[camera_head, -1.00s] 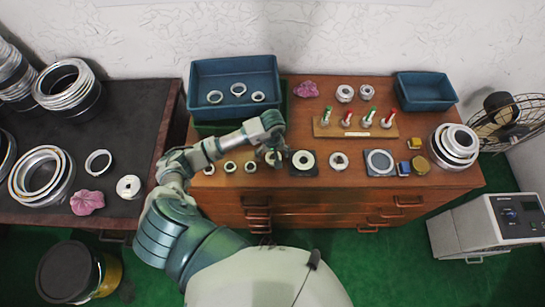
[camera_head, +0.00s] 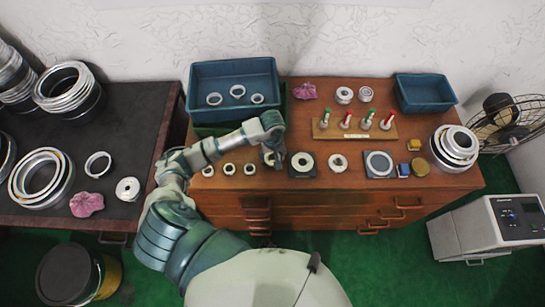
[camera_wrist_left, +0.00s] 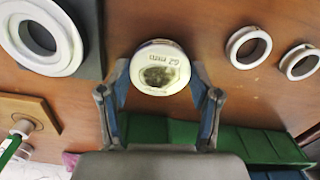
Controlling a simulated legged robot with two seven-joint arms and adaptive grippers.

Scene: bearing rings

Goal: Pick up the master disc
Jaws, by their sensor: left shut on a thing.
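The master disc (camera_wrist_left: 160,68), a pale round piece with a white rim and lettering on its face, is in the left wrist view. My left gripper (camera_wrist_left: 160,88) is shut on it, with one finger on each side. In the head view my left gripper (camera_head: 270,156) is over the front of the wooden cabinet, just left of the dark plate with a white ring (camera_head: 303,163). There the gripper mostly hides the disc. I cannot tell whether the disc touches the cabinet top. My right gripper is not in view.
Small rings (camera_head: 229,169) lie left of my left gripper. A blue bin (camera_head: 235,72) with rings stands behind it. A wooden stand (camera_head: 355,133) with red and green handled pieces is at the back right. Stacked large rings (camera_head: 455,145) stand at the right end.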

